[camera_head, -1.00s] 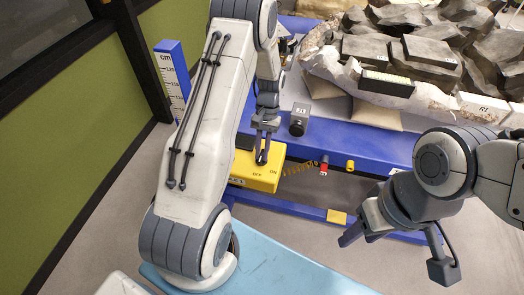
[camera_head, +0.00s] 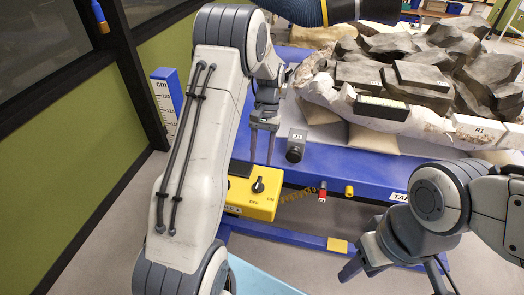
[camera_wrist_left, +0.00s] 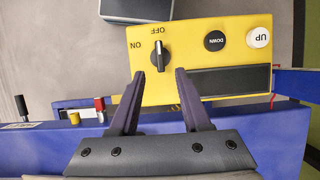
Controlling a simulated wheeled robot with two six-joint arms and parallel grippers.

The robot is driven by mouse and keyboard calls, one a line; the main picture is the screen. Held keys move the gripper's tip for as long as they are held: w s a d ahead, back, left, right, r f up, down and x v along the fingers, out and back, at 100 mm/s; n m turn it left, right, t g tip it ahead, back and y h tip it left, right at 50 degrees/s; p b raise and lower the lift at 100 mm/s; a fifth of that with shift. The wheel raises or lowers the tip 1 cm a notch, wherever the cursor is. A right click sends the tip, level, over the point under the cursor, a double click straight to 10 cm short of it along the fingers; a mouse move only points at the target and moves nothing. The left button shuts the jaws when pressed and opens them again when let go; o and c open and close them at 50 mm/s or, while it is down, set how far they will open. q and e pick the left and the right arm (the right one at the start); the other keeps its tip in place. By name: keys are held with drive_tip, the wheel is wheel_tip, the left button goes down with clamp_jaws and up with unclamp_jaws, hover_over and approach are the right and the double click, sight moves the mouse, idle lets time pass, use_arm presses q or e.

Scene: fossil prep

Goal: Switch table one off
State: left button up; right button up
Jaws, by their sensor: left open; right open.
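The yellow control box (camera_head: 235,200) is mounted at the near left of the blue table (camera_head: 335,165). Its black rotary knob (camera_head: 258,186) stands on top, beside the printed ON and OFF labels. In the left wrist view the knob (camera_wrist_left: 160,54) lies lengthwise in line with OFF, and ON is to its left. My left gripper (camera_head: 262,158) is open and empty, just behind the knob in the head view. In the wrist view its fingertips (camera_wrist_left: 160,76) are apart, short of the knob. My right gripper (camera_head: 394,278) is open and empty at the lower right.
The box also carries a black DOWN button (camera_wrist_left: 214,40) and a white UP button (camera_wrist_left: 259,37). A large fossil block (camera_head: 375,110) fills the table behind. Floor shows in front.

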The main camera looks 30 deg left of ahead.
use_arm(q)
drive_tip(key=shift+v, duration=1.3)
drive_tip(key=s+d+r+m+t+y, duration=0.1)
drive_tip(key=s+d+r+m, duration=0.2)
drive_tip(key=d, duration=0.5)
drive_tip(key=s+d+r+m+t, duration=0.1)
drive_tip(key=s+d+r+m, duration=0.1)
drive_tip(key=s+d+r, duration=0.35)
drive_tip(key=s+d+m+t, duration=0.1)
drive_tip(key=s+d, duration=0.3)
drive_tip(key=s, duration=0.4)
drive_tip(key=s+d+f+m+t+h, duration=0.1)
drive_tip(key=s+d+m, duration=0.2)
drive_tip(key=s, duration=0.6)
drive_tip(key=shift+d+f+m+b, duration=0.25)
drive_tip(key=shift+d+m+b, duration=0.05)
drive_tip(key=shift+d, duration=0.4)
drive_tip(key=shift+s+a, duration=0.15)
drive_tip(key=shift+s, duration=0.05)
